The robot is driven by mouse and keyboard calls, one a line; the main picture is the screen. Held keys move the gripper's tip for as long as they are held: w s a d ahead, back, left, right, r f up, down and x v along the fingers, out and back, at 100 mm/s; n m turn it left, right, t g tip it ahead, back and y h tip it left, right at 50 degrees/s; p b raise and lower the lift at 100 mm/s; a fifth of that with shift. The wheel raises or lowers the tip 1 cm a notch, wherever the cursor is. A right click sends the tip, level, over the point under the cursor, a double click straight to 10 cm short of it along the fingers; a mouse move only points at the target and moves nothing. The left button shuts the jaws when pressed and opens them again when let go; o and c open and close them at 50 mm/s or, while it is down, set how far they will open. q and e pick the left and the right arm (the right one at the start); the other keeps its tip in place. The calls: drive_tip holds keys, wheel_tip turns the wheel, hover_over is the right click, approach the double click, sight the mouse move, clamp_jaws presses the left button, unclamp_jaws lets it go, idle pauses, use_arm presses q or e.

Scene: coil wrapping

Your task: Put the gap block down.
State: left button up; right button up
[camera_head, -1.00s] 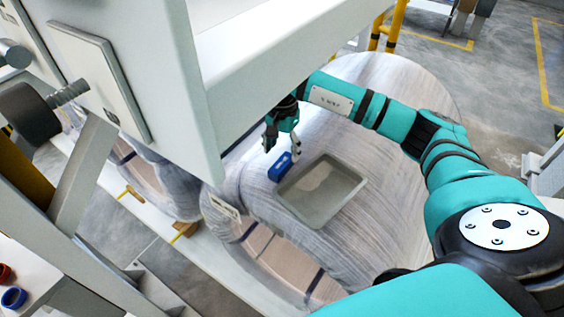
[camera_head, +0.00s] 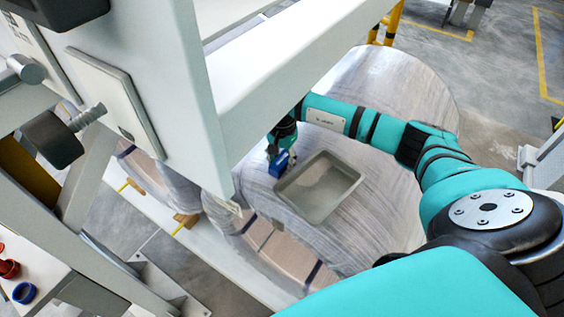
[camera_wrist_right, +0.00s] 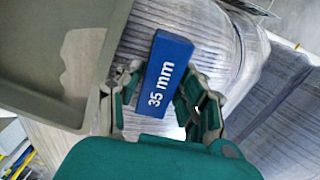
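The gap block (camera_head: 285,162) is a small blue block beside the left edge of the grey tray on the large wrapped coil. In the right wrist view the block (camera_wrist_right: 167,75) is tilted and reads "35 mm". My right gripper (camera_head: 276,153) is down at the block. In the right wrist view its two fingertips (camera_wrist_right: 160,82) stand on either side of the block, very near it. I cannot tell whether they press on it. The block's underside is hidden, so its contact with the coil is unclear. My left gripper is not in view.
The shallow grey tray (camera_head: 338,166) lies right beside the block; its wall also shows in the right wrist view (camera_wrist_right: 108,65). A white machine beam (camera_head: 275,75) passes close above my right gripper. Red and blue rings (camera_head: 24,292) lie at the lower left.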

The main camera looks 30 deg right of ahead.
clamp_jaws()
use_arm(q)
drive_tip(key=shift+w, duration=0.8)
use_arm(e)
drive_tip(key=shift+w, duration=0.1)
